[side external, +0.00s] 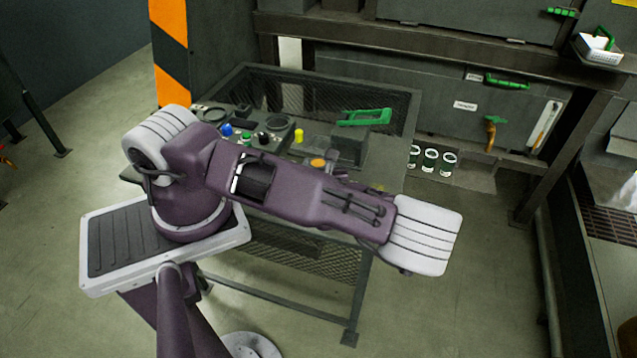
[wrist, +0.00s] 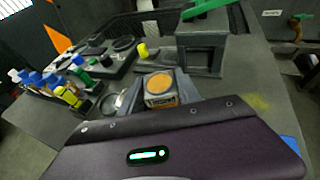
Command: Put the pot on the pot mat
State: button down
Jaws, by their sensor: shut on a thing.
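A small grey pot with an orange top (wrist: 161,90) sits between the grey fingers of my gripper (wrist: 160,98) in the wrist view. My gripper is shut on it. In the side external view the orange top (side external: 318,163) shows just behind my forearm; the arm hides my fingers. I cannot tell whether the pot touches the table. A dark round mat-like disc (wrist: 123,43) lies on a black board at the back left of the wrist view. It may be the pot mat; I cannot tell for sure. It also shows in the side external view (side external: 279,122).
A yellow piece (wrist: 142,50) stands behind the pot. A dark box (wrist: 201,52) with a green handle stands at the back right.

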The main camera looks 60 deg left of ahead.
notch_tip(320, 180, down, 5)
jog(key=shift+f, duration=0.15)
jog(key=c, duration=1.1)
grip_release()
jog(key=shift+f, duration=0.1)
